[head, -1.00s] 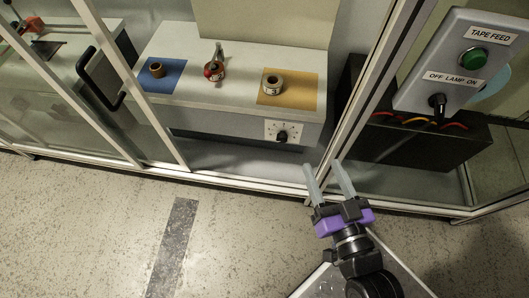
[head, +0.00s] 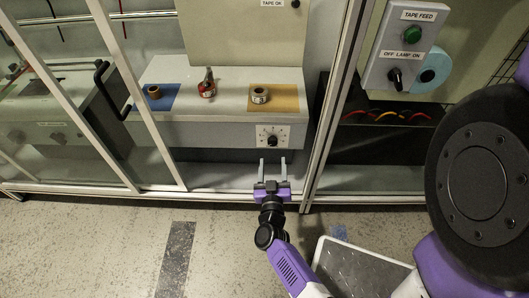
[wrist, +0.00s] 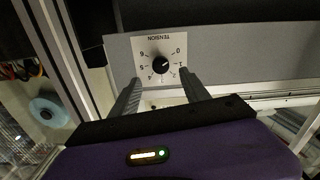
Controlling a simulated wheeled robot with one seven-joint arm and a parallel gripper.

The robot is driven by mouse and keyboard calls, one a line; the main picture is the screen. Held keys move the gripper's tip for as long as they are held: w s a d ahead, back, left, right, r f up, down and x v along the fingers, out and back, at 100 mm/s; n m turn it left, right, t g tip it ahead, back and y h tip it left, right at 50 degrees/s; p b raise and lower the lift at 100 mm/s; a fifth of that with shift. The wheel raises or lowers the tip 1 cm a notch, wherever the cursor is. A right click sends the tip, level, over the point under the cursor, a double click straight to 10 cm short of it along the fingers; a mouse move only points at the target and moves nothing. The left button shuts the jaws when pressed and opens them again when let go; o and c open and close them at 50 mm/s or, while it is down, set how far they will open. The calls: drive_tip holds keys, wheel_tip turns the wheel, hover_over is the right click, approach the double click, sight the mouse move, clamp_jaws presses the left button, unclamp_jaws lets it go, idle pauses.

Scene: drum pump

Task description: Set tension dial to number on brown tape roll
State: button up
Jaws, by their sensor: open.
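The tension dial (head: 272,141) is a black knob on a white plate on the front of the grey bench. In the wrist view the dial (wrist: 160,65) appears upside down, its pale mark toward the upper right near 0 and 1; the exact setting is unclear. A brown tape roll (head: 154,92) sits on the blue mat (head: 170,103); no number is readable on it. A pale tape roll (head: 259,96) with dark marks sits on the yellow mat (head: 287,101). My gripper (head: 272,162) is open and empty, pointing at the dial from in front, apart from it.
A red-and-white item (head: 207,88) stands between the mats. A frame post (head: 334,110) rises right of the dial. The TAPE FEED panel (head: 400,45) has a green button and lamp switch. A black handle (head: 101,78) is at left. A low sill (head: 220,194) crosses below.

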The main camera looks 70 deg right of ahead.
sight(272, 144)
drive_tip(key=shift+b+x, duration=0.95)
drive_tip(key=shift+x, duration=2.95)
clamp_jaws()
